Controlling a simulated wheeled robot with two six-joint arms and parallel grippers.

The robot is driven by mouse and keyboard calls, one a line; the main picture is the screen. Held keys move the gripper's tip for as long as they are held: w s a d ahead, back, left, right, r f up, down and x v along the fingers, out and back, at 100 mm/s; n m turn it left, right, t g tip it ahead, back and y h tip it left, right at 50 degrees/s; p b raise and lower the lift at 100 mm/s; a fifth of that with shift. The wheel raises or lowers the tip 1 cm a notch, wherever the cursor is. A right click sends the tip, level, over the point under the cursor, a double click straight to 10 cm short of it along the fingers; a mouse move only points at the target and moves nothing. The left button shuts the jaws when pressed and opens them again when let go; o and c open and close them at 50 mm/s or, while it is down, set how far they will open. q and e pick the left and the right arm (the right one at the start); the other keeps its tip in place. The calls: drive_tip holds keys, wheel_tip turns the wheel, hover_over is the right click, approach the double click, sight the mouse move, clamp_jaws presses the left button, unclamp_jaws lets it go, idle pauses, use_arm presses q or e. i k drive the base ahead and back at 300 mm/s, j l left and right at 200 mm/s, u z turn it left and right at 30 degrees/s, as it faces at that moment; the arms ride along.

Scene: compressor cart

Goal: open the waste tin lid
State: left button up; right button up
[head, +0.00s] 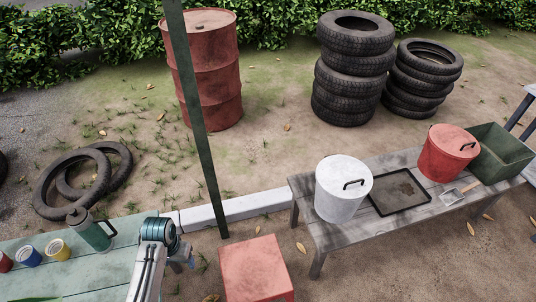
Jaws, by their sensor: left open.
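A white tin (341,197) with a lid and a dark bar handle stands on the left part of the grey wooden bench (420,213). A red tin (446,158) with a lid and a dark handle stands farther right on the same bench. Both lids sit down on their tins. I cannot tell from looks which one is the waste tin. My left gripper (190,261) is low at the left, by the right edge of the green table, open and well apart from both tins. Its fingers are small and partly hidden by my arm. My right gripper is out of view.
A green bin (499,153) stands at the bench's right end. A green post (197,120) and a red box (254,268) stand between my left gripper and the bench.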

sight(346, 176)
drive_tip(key=z, duration=0.7)
